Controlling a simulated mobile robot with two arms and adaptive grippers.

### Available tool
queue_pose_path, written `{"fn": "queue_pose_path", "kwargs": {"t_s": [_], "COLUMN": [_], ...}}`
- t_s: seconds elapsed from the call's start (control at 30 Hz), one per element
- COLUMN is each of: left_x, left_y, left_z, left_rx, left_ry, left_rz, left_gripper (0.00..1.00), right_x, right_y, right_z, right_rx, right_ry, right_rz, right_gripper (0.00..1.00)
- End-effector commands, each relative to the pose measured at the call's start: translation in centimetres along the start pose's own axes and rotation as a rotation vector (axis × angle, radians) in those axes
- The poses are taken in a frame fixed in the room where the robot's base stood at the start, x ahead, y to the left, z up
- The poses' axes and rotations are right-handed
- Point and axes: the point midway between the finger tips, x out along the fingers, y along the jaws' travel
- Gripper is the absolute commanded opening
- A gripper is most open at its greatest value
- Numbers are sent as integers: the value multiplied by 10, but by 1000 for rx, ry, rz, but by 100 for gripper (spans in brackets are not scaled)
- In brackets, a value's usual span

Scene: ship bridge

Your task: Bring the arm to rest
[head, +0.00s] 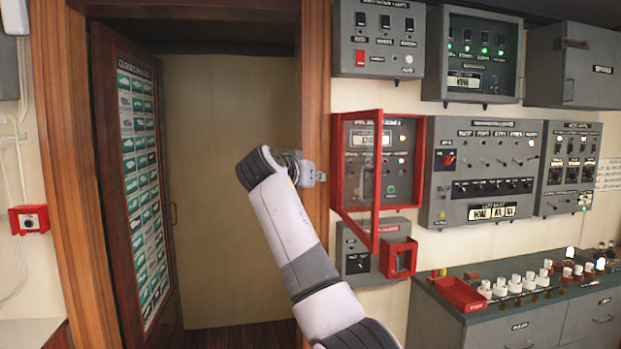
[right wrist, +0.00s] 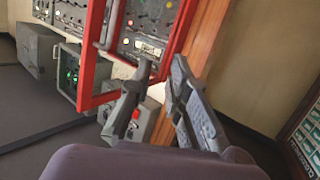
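My right arm rises from the bottom of the head view, its wrist in front of the doorway's right post. My right gripper (head: 312,174) is mostly hidden behind the wrist there. In the right wrist view the two fingers of the right gripper (right wrist: 162,66) are apart with nothing between them. The red-framed clear cover (head: 376,185) of a wall panel stands swung open just right of the gripper. It also shows in the right wrist view (right wrist: 88,50), close beside one finger; I cannot tell whether they touch. My left gripper is not in view.
Grey control panels (head: 480,172) fill the wall at right, above a console (head: 520,325) with a red tray (head: 461,294) and several white knobs. The doorway (head: 225,130) is clear beyond my arm.

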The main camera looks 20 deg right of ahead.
Motion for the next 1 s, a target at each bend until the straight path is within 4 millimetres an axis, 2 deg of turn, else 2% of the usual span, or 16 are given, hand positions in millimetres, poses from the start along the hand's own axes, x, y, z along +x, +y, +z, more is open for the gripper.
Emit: {"fn": "queue_pose_path", "kwargs": {"t_s": [0.6,0.7,0.77,0.87,0.97,1.0], "left_x": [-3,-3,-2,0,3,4], "left_y": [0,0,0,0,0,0], "left_z": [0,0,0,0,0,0], "left_rx": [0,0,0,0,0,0], "left_ry": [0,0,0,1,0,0], "left_rz": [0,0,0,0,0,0], "left_gripper": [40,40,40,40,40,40], "right_x": [0,3,9,26,47,55], "right_y": [0,-2,-5,-17,-32,-38], "right_z": [0,6,19,58,115,141], "right_rx": [0,-7,-23,-72,-142,-172], "right_ry": [0,-6,-17,-50,-97,-118], "right_rz": [0,-2,-9,-33,-71,-90], "right_gripper": [16,16,16,16,16,16]}}
